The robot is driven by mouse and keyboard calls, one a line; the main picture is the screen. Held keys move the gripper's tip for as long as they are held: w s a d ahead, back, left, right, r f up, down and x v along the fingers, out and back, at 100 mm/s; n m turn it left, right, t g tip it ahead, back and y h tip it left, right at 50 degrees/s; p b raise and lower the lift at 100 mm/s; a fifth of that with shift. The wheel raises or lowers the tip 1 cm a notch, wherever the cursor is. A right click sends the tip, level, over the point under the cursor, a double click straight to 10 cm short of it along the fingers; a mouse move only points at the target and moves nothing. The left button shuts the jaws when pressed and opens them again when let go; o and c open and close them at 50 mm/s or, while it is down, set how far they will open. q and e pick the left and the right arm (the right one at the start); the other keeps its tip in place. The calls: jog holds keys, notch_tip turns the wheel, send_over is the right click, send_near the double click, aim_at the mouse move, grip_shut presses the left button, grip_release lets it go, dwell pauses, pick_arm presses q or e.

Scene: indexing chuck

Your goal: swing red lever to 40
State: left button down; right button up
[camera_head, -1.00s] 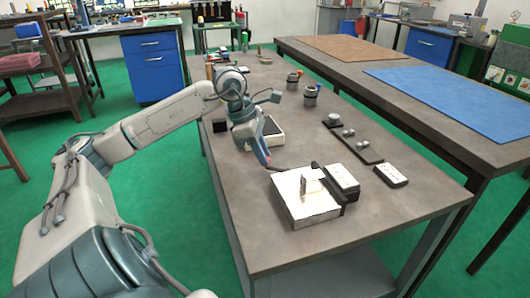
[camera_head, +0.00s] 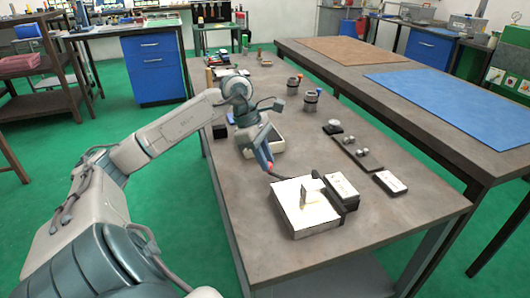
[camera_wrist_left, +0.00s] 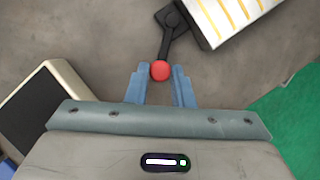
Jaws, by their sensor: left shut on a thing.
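My left gripper (camera_wrist_left: 160,88) is shut on the red ball knob (camera_wrist_left: 160,70) of a dark lever, which sits between its blue fingertips in the left wrist view. The dark lever arm (camera_wrist_left: 167,45) runs from the knob up to a black pivot block beside a white box with yellow lines (camera_wrist_left: 232,14). In the head view, the left gripper (camera_head: 267,162) is low over the table, left of the white box (camera_head: 305,219). A thin upright plate (camera_head: 312,189) stands on the box. I cannot read any scale numbers. My right gripper is out of view.
A white-topped block (camera_head: 341,185) adjoins the box, and another (camera_head: 390,182) lies farther right. A dark strip with small knobs (camera_head: 357,152) lies behind. A dark-topped tray is behind my left gripper. The table's front right is clear.

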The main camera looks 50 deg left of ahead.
pick_arm(q)
jog(key=c, duration=1.3)
grip_release()
jog(key=shift+o, duration=0.2)
jog(key=v, duration=1)
jog(key=shift+r, duration=0.4)
jog(key=shift+a, duration=0.1)
